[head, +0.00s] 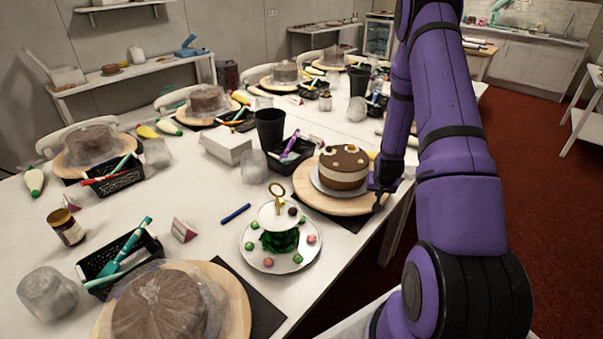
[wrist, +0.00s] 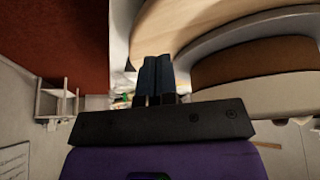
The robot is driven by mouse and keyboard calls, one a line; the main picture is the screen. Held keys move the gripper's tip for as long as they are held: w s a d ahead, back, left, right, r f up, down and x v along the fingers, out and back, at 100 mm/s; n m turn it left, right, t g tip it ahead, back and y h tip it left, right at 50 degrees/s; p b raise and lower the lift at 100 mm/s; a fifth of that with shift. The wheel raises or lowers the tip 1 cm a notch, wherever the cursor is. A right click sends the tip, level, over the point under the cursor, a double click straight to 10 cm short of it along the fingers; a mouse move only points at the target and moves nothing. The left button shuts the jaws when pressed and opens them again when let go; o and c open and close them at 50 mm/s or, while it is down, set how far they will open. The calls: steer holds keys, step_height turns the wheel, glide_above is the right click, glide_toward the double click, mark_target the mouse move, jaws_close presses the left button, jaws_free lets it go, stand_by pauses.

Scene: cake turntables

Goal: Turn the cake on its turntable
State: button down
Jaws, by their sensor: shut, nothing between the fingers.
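The cake (head: 343,167), with brown top and brown and cream layers, stands on a pale board on a round wooden turntable (head: 325,202) near the table's right edge. My gripper (head: 380,197) is at the right side of the turntable, low beside the cake. In the wrist view my gripper's fingers (wrist: 157,75) are together and empty, close to the wooden turntable (wrist: 190,25). The cake's side (wrist: 260,75) shows at the right of that view. Whether the fingers touch the turntable rim I cannot tell.
A white tiered stand (head: 280,262) with small coloured sweets is in front of the turntable. A black basket (head: 290,155) with tools and a black cup (head: 270,128) stand behind it. A wrapped cake (head: 165,305) is at the near left. Red floor (head: 500,180) lies right of the table.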

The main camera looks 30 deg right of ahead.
steer(key=shift+r, duration=3)
steer(key=s+a+r+n+y, duration=0.1)
steer(key=a+r, duration=0.5)
steer(key=r, duration=0.3)
steer(key=a+r+n+t, duration=0.1)
steer(key=a+r, duration=0.5)
steer(key=r, duration=0.3)
steer(key=s+a+r+n+y, duration=0.1)
steer(key=a+r+n, duration=0.1)
steer(key=a+r, duration=0.65)
steer(key=s+a+r+n, duration=0.1)
steer(key=s+a+r, duration=0.3)
steer(key=s, duration=0.3)
steer(key=s+a+r+n+y, duration=0.1)
steer(key=s+a+r, duration=0.3)
steer(key=s, duration=0.4)
steer(key=s+a+r+n, duration=0.2)
steer(key=s+a+r, duration=0.2)
steer(key=s, duration=0.3)
steer(key=shift+s+a+r, duration=0.25)
steer(key=shift+a+r, duration=0.15)
steer(key=shift+r, duration=0.4)
